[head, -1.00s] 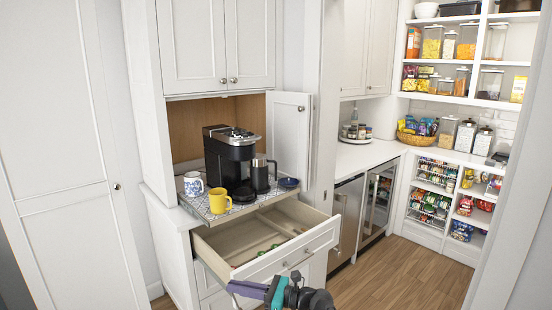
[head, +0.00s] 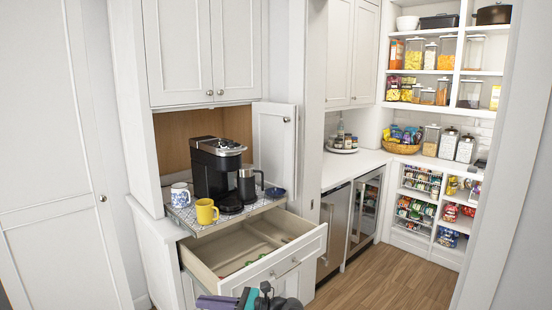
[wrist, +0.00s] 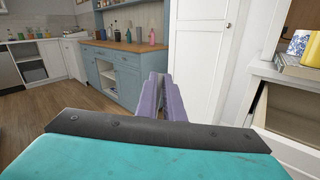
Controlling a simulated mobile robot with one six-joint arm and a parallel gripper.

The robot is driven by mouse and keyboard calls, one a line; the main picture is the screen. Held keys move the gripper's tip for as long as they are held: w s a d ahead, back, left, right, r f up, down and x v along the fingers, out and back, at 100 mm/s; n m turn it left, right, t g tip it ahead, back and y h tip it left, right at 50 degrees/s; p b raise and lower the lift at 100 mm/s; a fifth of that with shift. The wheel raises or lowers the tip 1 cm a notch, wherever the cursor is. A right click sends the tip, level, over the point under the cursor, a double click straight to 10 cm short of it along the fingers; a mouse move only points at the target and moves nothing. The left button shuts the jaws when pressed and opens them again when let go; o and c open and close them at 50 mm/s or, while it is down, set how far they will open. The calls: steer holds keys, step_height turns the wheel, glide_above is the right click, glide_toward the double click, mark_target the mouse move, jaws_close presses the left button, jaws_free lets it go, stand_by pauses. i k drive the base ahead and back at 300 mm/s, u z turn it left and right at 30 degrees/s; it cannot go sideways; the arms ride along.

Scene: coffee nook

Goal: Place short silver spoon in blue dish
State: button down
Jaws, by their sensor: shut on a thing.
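The blue dish (head: 275,192) is small and dark blue. It sits at the right end of the patterned tray (head: 205,226), beside the coffee maker. My gripper (head: 212,302) is at the bottom edge of the head view, in front of the open drawer (head: 204,275) and well away from the dish. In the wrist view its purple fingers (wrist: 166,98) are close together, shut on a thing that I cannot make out. I cannot make out a short silver spoon in either view.
A black coffee maker (head: 218,172), a dark carafe (head: 248,186), a yellow mug (head: 206,212) and a blue-and-white cup (head: 181,195) crowd the tray. The open drawer juts out below it, with small items inside. An open cabinet door (head: 274,146) stands behind the dish.

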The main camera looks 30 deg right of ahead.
mark_target(271, 193)
steer(key=z, duration=0.05)
steer(key=i, duration=1)
steer(key=u, duration=0.05)
